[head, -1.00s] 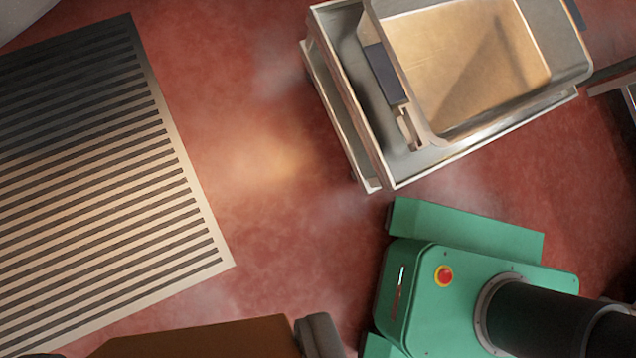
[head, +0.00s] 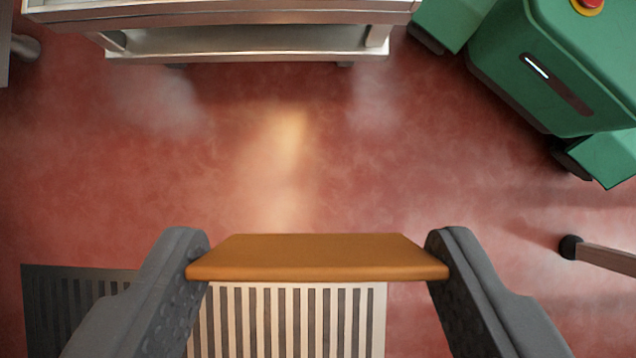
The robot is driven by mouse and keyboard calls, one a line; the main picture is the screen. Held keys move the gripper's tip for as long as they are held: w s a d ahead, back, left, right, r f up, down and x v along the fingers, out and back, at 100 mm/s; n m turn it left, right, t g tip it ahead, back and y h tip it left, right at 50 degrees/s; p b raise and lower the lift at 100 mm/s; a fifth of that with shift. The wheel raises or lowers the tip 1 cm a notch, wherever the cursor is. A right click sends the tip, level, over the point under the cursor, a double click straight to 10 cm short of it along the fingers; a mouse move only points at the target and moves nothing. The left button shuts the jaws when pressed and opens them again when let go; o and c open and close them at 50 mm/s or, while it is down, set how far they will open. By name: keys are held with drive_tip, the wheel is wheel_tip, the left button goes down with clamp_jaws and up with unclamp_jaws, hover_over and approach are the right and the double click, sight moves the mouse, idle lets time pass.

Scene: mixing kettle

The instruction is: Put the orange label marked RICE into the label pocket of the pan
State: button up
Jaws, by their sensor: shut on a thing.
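My gripper (head: 318,240) is at the bottom of the head view, its two dark grey fingers shut on the left and right ends of an orange label (head: 318,262). The label is held level and seen nearly edge-on. No lettering shows on it, so I cannot read RICE. The pan and its label pocket are not visible now; only the near side of a metal cart (head: 240,42) shows at the top edge, apart from the label.
A floor grating (head: 365,310) lies below the label, partly hidden by my gripper. A leg with a dark foot (head: 571,247) stands at the right. The red floor between the label and the cart is clear.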

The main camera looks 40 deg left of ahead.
wheel_tip(320, 180, down, 9)
drive_tip(key=b, duration=0.2)
drive_tip(key=shift+b, duration=0.4)
drive_tip(key=shift+d, duration=0.1)
idle(0.4)
drive_tip(key=shift+s+r, duration=0.1)
drive_tip(key=shift+s, duration=0.05)
drive_tip(key=s+d+r+p, duration=0.2)
drive_tip(key=s+d+p, duration=1.1)
drive_tip(key=s+p, duration=0.3)
drive_tip(key=shift+s+d+r, duration=0.3)
drive_tip(key=shift+s, duration=0.4)
idle(4.3)
